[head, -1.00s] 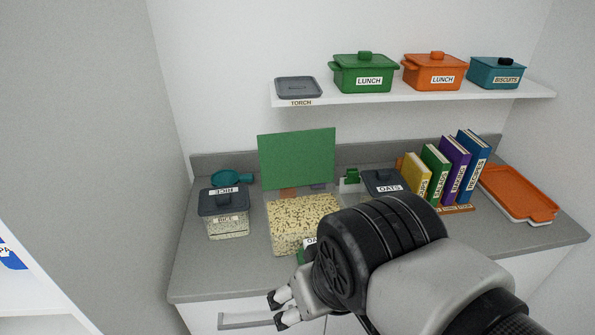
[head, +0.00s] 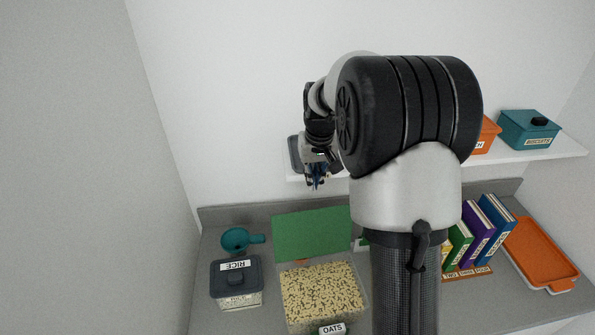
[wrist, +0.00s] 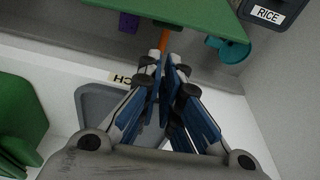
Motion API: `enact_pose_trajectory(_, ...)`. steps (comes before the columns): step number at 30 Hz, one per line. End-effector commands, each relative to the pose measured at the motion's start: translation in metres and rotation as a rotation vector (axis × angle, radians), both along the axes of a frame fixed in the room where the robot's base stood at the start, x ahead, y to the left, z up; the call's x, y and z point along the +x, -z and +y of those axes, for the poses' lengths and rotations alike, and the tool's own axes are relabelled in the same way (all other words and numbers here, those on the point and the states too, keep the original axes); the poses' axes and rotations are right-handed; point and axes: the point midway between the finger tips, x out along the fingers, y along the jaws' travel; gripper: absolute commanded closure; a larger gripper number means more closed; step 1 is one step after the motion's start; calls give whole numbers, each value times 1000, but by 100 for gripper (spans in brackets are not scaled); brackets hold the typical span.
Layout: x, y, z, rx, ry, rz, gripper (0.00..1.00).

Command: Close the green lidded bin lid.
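The green lidded bin (head: 322,297) is a clear box full of pale oat-like pieces on the grey counter. Its green lid (head: 303,236) stands raised at the back edge, so the bin is open. The lid also shows at the top of the wrist view (wrist: 190,12). My gripper (head: 316,185) is above and behind the lid, near the wall shelf, apart from the lid. In the wrist view its blue-padded fingers (wrist: 164,62) come together at the tips with nothing between them. My arm hides part of the counter to the right of the bin.
The shelf carries a grey tray (wrist: 95,103) close to my gripper, a green box (wrist: 18,120) and a teal biscuits box (head: 528,130). A rice container (head: 237,281) and teal scoop (head: 240,240) stand left of the bin. Books (head: 478,238) and an orange tray (head: 541,254) are right.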

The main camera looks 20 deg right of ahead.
Motion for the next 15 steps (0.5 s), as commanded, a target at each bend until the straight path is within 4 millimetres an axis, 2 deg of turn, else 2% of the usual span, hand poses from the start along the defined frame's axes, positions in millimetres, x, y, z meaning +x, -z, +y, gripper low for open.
enact_pose_trajectory(5, 4, 21, -1, 1, 1, 5, 100)
enact_pose_trajectory(15, 15, 79, -3, 1, 0, 5, 100)
